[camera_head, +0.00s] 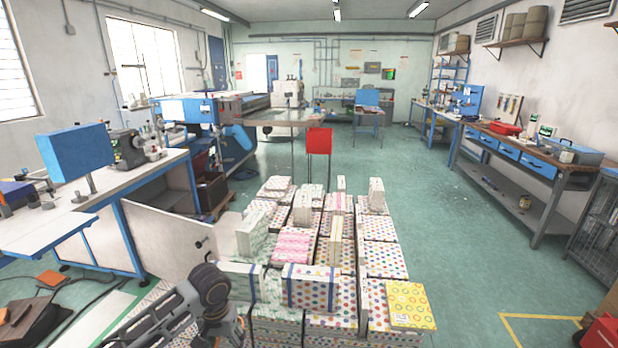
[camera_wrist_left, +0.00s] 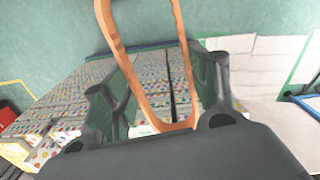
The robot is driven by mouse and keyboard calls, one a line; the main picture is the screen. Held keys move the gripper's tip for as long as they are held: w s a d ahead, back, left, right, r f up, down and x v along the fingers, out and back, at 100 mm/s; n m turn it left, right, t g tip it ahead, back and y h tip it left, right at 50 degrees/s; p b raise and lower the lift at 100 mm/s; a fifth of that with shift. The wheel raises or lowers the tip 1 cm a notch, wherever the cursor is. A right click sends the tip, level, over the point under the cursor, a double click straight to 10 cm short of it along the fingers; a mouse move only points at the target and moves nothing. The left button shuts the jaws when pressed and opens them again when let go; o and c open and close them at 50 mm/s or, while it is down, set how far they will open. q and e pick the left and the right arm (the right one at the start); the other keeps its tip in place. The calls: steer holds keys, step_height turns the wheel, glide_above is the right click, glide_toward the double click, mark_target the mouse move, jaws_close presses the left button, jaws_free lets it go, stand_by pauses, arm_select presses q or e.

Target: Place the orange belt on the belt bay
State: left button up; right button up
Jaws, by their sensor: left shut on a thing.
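The orange belt (camera_wrist_left: 182,55) shows in the left wrist view as a tan-orange strap in a narrow loop. Its bend lies low between the fingers, and its two sides run up out of the top of the picture. My left gripper (camera_wrist_left: 157,88) is shut on the belt, with a dark finger on either side of it. In the head view my left arm comes in at the bottom left, and I cannot make out the belt there. My right gripper is in neither view. I cannot identify the belt bay in either view.
Many patterned wrapped boxes (camera_head: 310,285) are stacked in front of me, with a yellow one (camera_head: 410,304) at the near right. A white sewing bench (camera_head: 118,185) stands left. A wooden workbench (camera_head: 520,146) stands right. The green floor (camera_head: 470,250) right of the boxes is largely clear.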

arm_select(q)
steer(key=shift+f, duration=0.15)
steer(key=s+f, duration=0.4)
steer(key=f, duration=1)
steer(key=shift+f, duration=0.35)
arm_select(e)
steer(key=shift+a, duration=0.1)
